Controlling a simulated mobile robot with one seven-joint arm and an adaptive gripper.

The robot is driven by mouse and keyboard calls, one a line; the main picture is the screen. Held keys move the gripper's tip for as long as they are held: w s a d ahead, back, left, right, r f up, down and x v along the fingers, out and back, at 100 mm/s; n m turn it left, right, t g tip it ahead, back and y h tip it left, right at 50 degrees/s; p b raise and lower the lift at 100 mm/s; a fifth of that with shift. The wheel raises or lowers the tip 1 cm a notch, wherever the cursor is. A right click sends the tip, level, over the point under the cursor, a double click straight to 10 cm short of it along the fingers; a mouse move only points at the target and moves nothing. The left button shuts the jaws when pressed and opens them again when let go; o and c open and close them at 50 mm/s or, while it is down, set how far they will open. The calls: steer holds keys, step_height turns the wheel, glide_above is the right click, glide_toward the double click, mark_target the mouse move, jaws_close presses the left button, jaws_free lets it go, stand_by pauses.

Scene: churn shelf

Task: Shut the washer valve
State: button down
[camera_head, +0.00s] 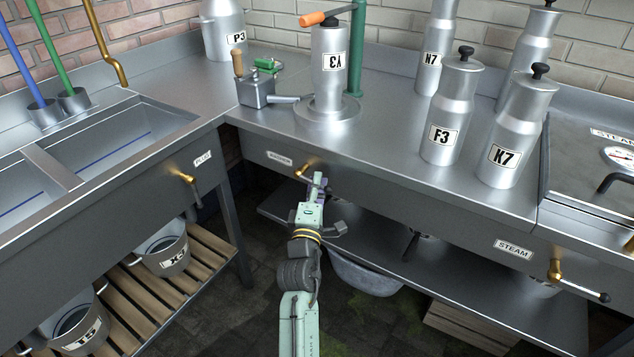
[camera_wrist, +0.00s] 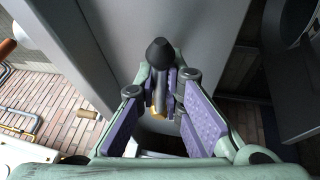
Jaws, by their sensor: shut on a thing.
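The washer valve (camera_head: 304,169) is a brass fitting on the dark front of the counter, beside a small plate that seems to read "WASHER" (camera_head: 279,158). Its lever ends in a dark knob, which shows in the wrist view (camera_wrist: 160,52). My gripper (camera_head: 318,184) is at the valve, just below the counter edge. In the wrist view its purple-padded fingers (camera_wrist: 172,92) are shut on the lever, with the knob sticking out past them. A little brass shows behind the fingers. In the head view my gripper hides most of the lever.
A steam valve (camera_head: 556,272) is at the right, a plug valve (camera_head: 187,178) at the left. Above stand can Y3 (camera_head: 330,75), a green post (camera_head: 357,50) and cans F3 (camera_head: 451,110) and K7 (camera_head: 515,130). A lower shelf (camera_head: 450,275) lies below, with a grey tub (camera_head: 365,275).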

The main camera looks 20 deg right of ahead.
steer(key=r+p, duration=0.1)
steer(key=p, duration=0.2)
steer(key=shift+n, duration=0.4)
steer(key=shift+f, duration=0.2)
steer(key=c, duration=1.7)
jaws_free()
steer(key=shift+s, duration=0.1)
steer(key=v, duration=0.7)
steer(key=shift+s+a, duration=0.1)
steer(key=shift+s, duration=0.1)
